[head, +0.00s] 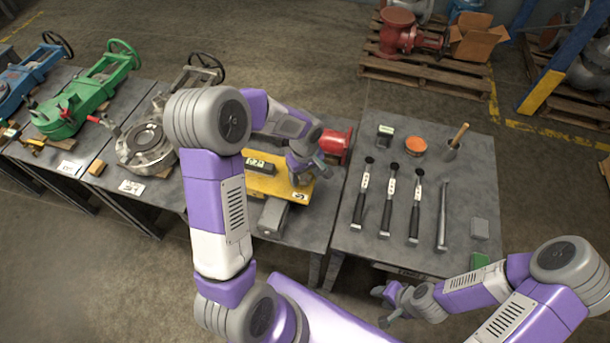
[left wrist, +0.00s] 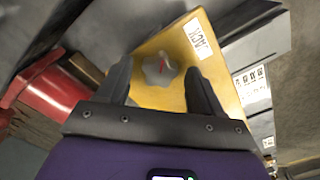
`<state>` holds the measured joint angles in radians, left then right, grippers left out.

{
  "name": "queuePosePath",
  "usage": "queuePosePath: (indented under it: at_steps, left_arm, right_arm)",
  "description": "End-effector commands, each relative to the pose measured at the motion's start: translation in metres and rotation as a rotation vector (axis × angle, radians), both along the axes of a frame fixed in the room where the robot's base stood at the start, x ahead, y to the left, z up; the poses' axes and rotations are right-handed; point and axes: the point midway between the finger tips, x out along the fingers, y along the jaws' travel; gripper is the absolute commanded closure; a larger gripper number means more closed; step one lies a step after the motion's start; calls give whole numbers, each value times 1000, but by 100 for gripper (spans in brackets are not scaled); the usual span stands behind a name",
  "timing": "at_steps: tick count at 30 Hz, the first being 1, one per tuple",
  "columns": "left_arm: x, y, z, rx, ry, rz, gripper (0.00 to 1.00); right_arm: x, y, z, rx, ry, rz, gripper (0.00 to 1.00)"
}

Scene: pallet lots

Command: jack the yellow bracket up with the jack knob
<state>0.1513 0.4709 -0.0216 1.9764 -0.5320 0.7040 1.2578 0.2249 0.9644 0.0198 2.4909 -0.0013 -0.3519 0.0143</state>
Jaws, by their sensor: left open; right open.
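The yellow bracket (head: 263,184) sits on the middle table in the head view, partly hidden by my left arm. In the left wrist view, the yellow bracket (left wrist: 178,97) has a white label reading "JACK" near one end. The jack knob (left wrist: 160,70) is a grey lobed knob with a red pointer mark on the bracket's face. My left gripper (left wrist: 158,78) is open, with its dark fingers on either side of the knob; I cannot tell whether they touch it. In the head view, my left gripper (head: 301,172) is over the bracket's right end. My right gripper (head: 383,307) is open and empty, low at the right table's front.
A red flanged part (head: 337,145) stands right behind the bracket. A grey block (head: 272,217) lies in front of it. Valves stand on the tables to the left.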

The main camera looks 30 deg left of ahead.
Motion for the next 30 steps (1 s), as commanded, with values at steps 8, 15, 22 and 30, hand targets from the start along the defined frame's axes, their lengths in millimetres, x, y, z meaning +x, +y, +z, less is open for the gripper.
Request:
queuePosePath:
  at_steps: [8, 15, 22, 30]
  left_arm:
    - [0, 0, 0, -1, -1, 0, 42]
    - [0, 0, 0, -1, -1, 0, 78]
    - [0, 0, 0, -1, -1, -6, 90]
    - [0, 0, 1, -1, -2, -94, 90]
  right_arm:
    - [0, 0, 0, 0, 0, 0, 57]
    - [0, 0, 0, 0, 0, 0, 57]
    - [0, 0, 0, 0, 0, 0, 57]
    - [0, 0, 4, 0, 0, 0, 57]
